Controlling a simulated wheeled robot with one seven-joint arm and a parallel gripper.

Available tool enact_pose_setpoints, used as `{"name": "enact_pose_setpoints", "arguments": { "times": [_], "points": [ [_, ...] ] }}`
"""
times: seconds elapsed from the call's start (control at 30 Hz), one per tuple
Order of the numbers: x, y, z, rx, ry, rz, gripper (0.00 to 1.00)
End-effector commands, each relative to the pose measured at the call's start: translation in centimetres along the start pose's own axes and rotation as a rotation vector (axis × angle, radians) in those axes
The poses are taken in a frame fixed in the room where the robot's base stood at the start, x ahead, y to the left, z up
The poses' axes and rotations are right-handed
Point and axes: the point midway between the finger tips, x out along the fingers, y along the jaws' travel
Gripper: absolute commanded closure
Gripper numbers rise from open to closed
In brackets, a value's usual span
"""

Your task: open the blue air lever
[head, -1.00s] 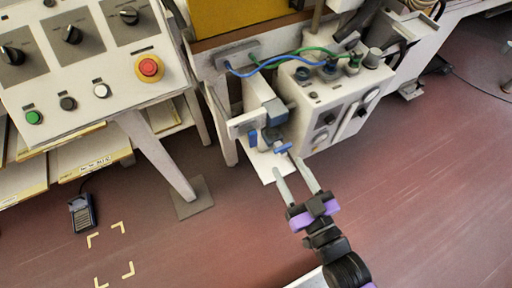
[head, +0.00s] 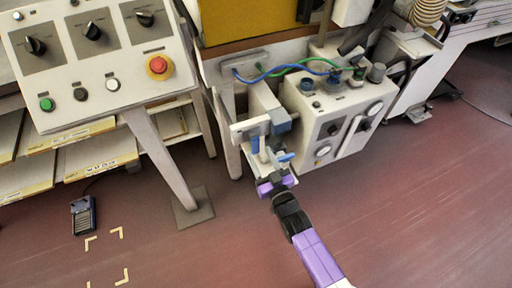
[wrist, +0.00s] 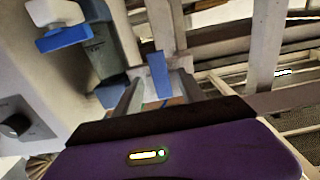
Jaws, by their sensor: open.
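Blue parts belonging to a small valve sit on the front of a white machine stand. In the wrist view an upright blue bar (wrist: 158,75) stands between the two fingers of my gripper (wrist: 160,88), with gaps on both sides. A second blue piece (wrist: 64,38) is at upper left. My gripper is open. I cannot tell which blue part is the air lever, or its exact setting.
A white box (head: 328,112) with dials and hoses stands just right of the valve. A control panel (head: 88,55) with an emergency stop (head: 159,66) is at left, above a stand leg (head: 172,160).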

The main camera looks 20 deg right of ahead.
Motion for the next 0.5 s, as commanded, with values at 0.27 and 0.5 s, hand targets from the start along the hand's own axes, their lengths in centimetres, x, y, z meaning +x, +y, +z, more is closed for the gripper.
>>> {"name": "enact_pose_setpoints", "arguments": {
  "times": [0.27,0.5],
  "points": [
    [3.8,0.0,0.1,0.000,0.000,-0.001,0.53],
    [4.7,0.0,0.1,0.000,-0.001,0.000,0.53]
  ]
}}
